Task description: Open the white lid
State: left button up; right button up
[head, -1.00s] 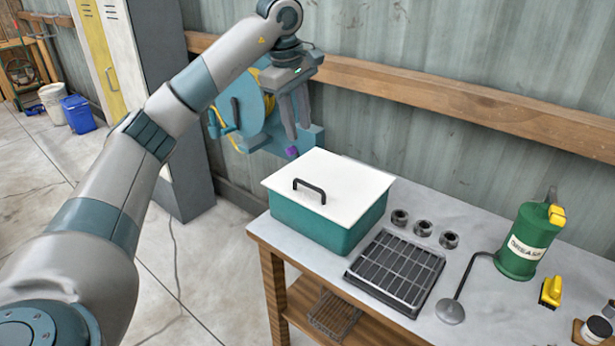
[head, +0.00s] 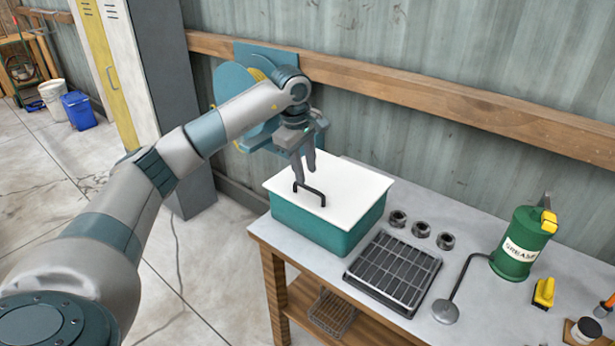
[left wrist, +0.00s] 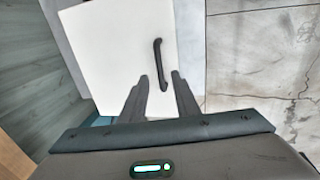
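The white lid (head: 345,188) lies flat on the teal box (head: 312,230) at the left end of the workbench. A black bar handle (head: 312,190) stands up from the lid. My left gripper (head: 304,182) is above the lid, pointing down, with its fingertips by the far-left end of the handle. My right gripper is not in view.
A hose reel (head: 240,88) hangs on the wall behind my arm.

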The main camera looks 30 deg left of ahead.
aim_at(308, 187)
pick_arm(q)
jog(key=shift+w+f+p, duration=0.25)
jog(key=shift+f+p, duration=0.05)
jog(key=shift+f, duration=0.95)
jog(key=shift+w+f+p, duration=0.25)
jog(key=shift+f+p, duration=0.05)
jog(key=shift+f, duration=0.95)
grip_shut()
